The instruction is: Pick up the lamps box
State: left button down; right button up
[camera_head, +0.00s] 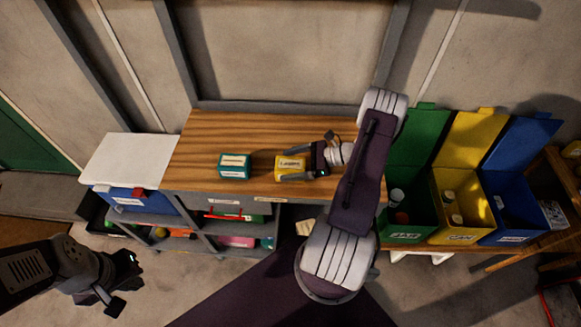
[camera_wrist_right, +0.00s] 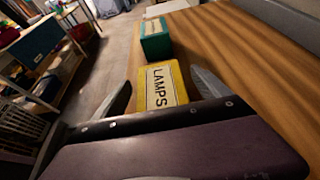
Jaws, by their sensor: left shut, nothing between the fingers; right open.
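The lamps box (camera_head: 291,168) is yellow with a white label and sits on the wooden worktop (camera_head: 200,140). The word LAMPS is readable on the lamps box in the right wrist view (camera_wrist_right: 164,88). My right gripper (camera_head: 293,167) is open, with its fingers on either side of the box. In the right wrist view the box is between the two grey fingers; whether they touch it I cannot tell. My left gripper (camera_head: 122,285) is shut and empty, low at the left, away from the worktop.
A teal box (camera_head: 235,166) stands left of the lamps box on the worktop. Below are shelves with a blue bin (camera_head: 140,200). Green (camera_head: 412,175), yellow (camera_head: 462,180) and blue (camera_head: 515,185) open bins stand to the right. The worktop's left part is clear.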

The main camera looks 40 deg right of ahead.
aim_at(292, 166)
jog(key=c, duration=1.6)
jog(key=shift+r, duration=0.1)
jog(key=shift+r, duration=0.25)
jog(key=r, duration=0.2)
jog(key=s+r, duration=0.1)
jog(key=r, duration=0.1)
jog(key=shift+a+b, duration=0.1)
jog(key=shift+b, duration=0.3)
jog(key=s+a+r, duration=0.1)
jog(key=s+r, duration=0.1)
jog(key=s, duration=0.1)
jog(key=s+a+r, duration=0.1)
jog(key=s+r, duration=0.1)
jog(key=s, duration=0.1)
jog(key=s+a+r, duration=0.2)
jog(key=s, duration=0.2)
jog(key=shift+r+b, duration=0.25)
jog(key=shift+b, duration=0.05)
